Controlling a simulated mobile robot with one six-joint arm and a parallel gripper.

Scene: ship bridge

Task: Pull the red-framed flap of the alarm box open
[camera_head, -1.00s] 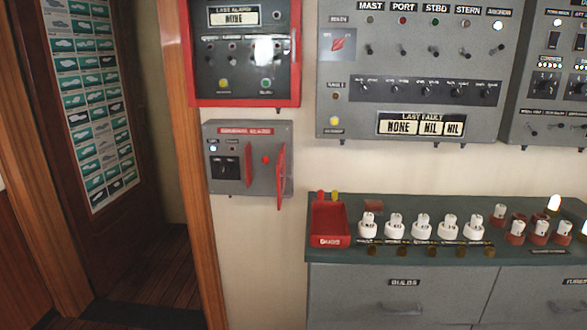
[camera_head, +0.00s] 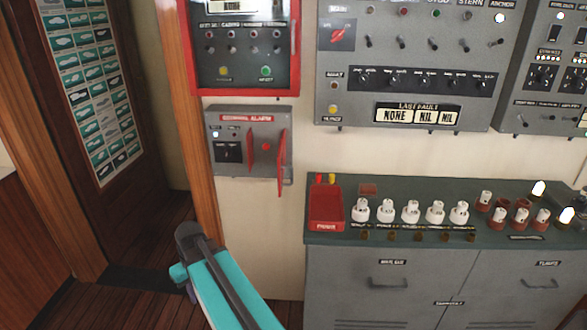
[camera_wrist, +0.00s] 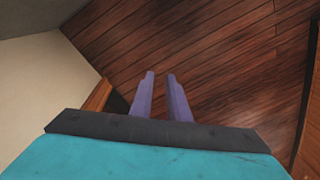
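The alarm box (camera_head: 235,172) is a grey wall box with a red label strip. It hangs under a red-framed panel, left of the counter. Its red-framed flap (camera_head: 282,160) stands out from the box's right side, seen nearly edge-on, so it looks swung open. A red button (camera_head: 266,147) shows beside it. My gripper (camera_wrist: 159,74) has two purple fingers with a narrow gap between them and nothing in it. In the wrist view it points at the wooden floor. In the head view my teal arm is below the box, apart from it; the fingers are mostly hidden there.
A grey counter (camera_head: 345,243) on the right carries a red tray (camera_head: 326,210) and several bulbs. A wooden door post (camera_head: 190,130) stands left of the box. The wall below the box is bare.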

